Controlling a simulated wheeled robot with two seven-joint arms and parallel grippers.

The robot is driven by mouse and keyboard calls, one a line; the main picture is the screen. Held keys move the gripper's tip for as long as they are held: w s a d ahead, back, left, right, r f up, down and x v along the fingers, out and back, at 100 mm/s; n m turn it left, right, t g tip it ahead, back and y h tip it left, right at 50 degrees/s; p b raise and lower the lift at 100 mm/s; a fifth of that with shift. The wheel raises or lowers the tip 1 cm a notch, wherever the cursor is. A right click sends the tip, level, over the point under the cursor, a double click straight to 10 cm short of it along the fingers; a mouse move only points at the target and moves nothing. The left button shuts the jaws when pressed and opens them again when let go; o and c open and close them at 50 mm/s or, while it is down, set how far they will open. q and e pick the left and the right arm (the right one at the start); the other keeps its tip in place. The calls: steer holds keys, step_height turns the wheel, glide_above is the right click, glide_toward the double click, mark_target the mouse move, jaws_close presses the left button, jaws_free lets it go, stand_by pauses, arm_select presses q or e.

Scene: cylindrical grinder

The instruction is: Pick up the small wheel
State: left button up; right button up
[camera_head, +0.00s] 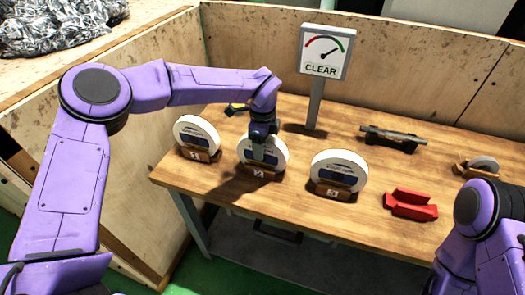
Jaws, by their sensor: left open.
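Three white grinding wheels stand upright in numbered wooden holders on the table: wheel 1 (196,131), wheel 2 (246,154) and wheel 3 (338,163). A smaller grey-white wheel (484,162) sits in a wooden holder at the far right. Which one the task calls small is not certain from labels. My left gripper (262,148) points down at wheel 2 and covers part of its upper face. It is open; whether its fingers straddle or touch the wheel's rim is hard to tell. My right arm shows at the lower right, its gripper out of view.
A gauge sign reading CLEAR (322,55) stands on a post behind the wheels. A dark tool with a grey bar (393,138) and a red block (411,205) lie to the right. Wooden panels (420,62) wall in the wooden table (300,226).

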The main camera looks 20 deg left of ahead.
arm_select(q)
jaws_close()
stand_by(1.3)
steer(key=shift+w+r, duration=0.1)
